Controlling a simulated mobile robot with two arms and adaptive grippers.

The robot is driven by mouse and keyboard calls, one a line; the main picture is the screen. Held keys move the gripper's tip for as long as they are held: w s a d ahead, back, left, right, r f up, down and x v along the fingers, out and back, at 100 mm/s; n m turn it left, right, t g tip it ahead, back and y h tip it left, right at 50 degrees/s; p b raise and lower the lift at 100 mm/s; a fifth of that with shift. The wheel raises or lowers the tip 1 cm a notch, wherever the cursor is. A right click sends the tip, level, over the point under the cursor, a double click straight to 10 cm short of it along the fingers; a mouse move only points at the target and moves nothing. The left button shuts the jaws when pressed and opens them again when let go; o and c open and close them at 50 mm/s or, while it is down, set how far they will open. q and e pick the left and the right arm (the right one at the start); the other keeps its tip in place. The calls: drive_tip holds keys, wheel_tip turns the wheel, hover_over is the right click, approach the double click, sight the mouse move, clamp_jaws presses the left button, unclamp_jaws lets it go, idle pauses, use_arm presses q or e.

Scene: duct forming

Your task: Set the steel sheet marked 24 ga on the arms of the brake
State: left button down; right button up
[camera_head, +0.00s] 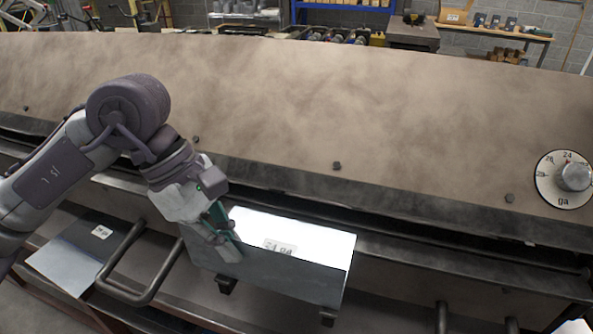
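The steel sheet marked 24 ga (318,245) is at the lower middle, in front of the brake. Its rear part shines bright white and its front part is dark grey. The brake (300,105) is a long brown machine across the view. Two short dark arms (328,316) show under the sheet's front edge; I cannot tell whether the sheet touches them. My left gripper (226,243) reaches down at the sheet's left end, with its fingers closed on that end. My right gripper is not in view.
A dial marked ga (574,177) sits on the brake at the right, near 24. Another labelled sheet (70,262) lies at the lower left, beside a bent bar handle (148,296). Bolts stud the brake's front edge. A bench and shelves stand behind.

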use_arm(q)
drive_tip(key=c, duration=1.2)
unclamp_jaws()
drive_tip(key=shift+c, duration=0.2)
drive_tip(key=shift+f, duration=0.1)
